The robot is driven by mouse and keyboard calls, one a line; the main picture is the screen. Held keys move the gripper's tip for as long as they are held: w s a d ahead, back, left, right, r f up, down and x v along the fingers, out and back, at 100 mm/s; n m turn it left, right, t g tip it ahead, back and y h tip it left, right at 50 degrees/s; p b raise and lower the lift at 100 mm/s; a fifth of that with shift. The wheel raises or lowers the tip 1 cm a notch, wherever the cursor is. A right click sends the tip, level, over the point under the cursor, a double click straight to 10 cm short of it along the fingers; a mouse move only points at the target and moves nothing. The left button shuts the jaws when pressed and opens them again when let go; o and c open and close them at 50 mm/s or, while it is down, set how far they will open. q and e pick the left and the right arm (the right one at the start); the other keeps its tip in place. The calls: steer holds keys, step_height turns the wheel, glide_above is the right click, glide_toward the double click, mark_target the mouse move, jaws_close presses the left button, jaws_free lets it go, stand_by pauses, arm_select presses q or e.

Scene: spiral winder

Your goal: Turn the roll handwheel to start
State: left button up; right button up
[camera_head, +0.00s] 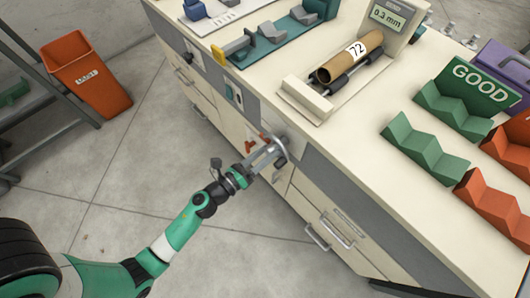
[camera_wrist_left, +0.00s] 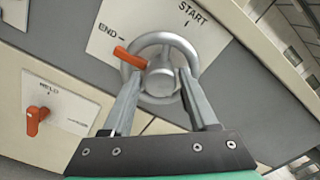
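The grey roll handwheel (camera_wrist_left: 193,62) is on the cabinet front, with a round hub and an orange handle (camera_wrist_left: 130,58). The handle lies beside the END mark; the START mark (camera_wrist_left: 192,14) is at the upper right of the wheel. In the head view the wheel (camera_head: 284,151) is partly covered by my left gripper (camera_head: 268,154). In the left wrist view my left gripper (camera_wrist_left: 160,80) has its fingers apart, one on each side of the hub. I cannot tell whether they touch it. My right gripper is in neither view.
Above, the benchtop holds a brown roll (camera_head: 348,58) marked 72, a 0.3 mm display (camera_head: 388,16) and green GOOD racks (camera_head: 425,140). An orange bin (camera_head: 88,75) stands on the floor.

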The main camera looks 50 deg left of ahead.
arm_select(q)
jaws_close()
steer(key=shift+n, duration=0.3)
